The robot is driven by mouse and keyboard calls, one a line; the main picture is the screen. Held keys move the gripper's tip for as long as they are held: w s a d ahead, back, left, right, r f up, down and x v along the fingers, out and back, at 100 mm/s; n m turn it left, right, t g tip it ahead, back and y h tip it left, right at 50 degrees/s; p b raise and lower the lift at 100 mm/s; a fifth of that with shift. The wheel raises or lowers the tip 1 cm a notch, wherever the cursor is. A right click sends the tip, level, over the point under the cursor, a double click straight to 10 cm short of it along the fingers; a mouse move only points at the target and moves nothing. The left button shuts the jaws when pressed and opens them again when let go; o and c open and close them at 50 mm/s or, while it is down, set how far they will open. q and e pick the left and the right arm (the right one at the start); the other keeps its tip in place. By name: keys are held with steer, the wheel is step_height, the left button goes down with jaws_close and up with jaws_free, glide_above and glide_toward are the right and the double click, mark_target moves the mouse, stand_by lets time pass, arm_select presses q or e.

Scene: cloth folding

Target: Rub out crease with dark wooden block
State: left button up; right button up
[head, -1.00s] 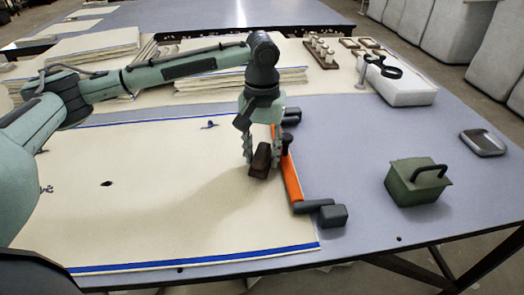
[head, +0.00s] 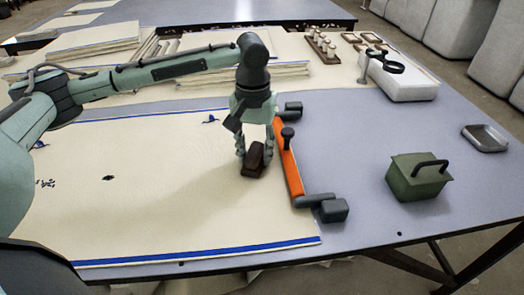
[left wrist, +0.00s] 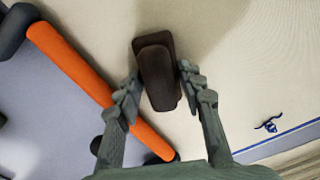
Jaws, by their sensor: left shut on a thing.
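The dark wooden block (head: 254,160) is between the fingers of my left gripper (head: 254,152), low over the right part of the cream cloth (head: 160,190). In the left wrist view the block (left wrist: 157,72) sits between the fingertips of the gripper (left wrist: 160,85), which is shut on it. I cannot tell whether the block touches the cloth. The cloth lies flat with blue stripes along its near and far edges. No clear crease shows. My right gripper is not in view.
An orange bar with dark end blocks (head: 290,168) lies along the cloth's right edge, close to the gripper. A green box with a handle (head: 418,178) and a grey tray (head: 484,138) stand to the right. Folded cloth stacks (head: 245,76) and a white box (head: 403,84) are behind.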

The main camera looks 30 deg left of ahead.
arm_select(q)
steer(key=shift+s+a, duration=0.65)
steer(key=shift+a, duration=0.15)
steer(key=shift+f, duration=0.1)
steer(key=shift+w+d+f, duration=0.1)
steer(key=shift+w+d, duration=0.5)
steer(key=shift+d, duration=0.25)
steer(key=shift+w+d+f, duration=0.1)
steer(key=shift+w+d, duration=0.45)
steer(key=shift+d, duration=0.25)
steer(key=shift+s+a, duration=0.55)
steer(key=shift+a, duration=0.15)
steer(key=shift+c, duration=0.4)
steer(key=shift+s+a+r, duration=0.1)
steer(key=shift+s+a, duration=0.6)
steer(key=shift+a, duration=0.25)
steer(key=shift+w+d+r, duration=0.15)
steer(key=shift+w+d, duration=0.55)
steer(key=shift+d, duration=0.1)
steer(key=shift+w+d+r, duration=0.1)
steer(key=shift+w+d, duration=0.55)
steer(key=shift+d, duration=0.15)
steer(key=shift+r, duration=3.05)
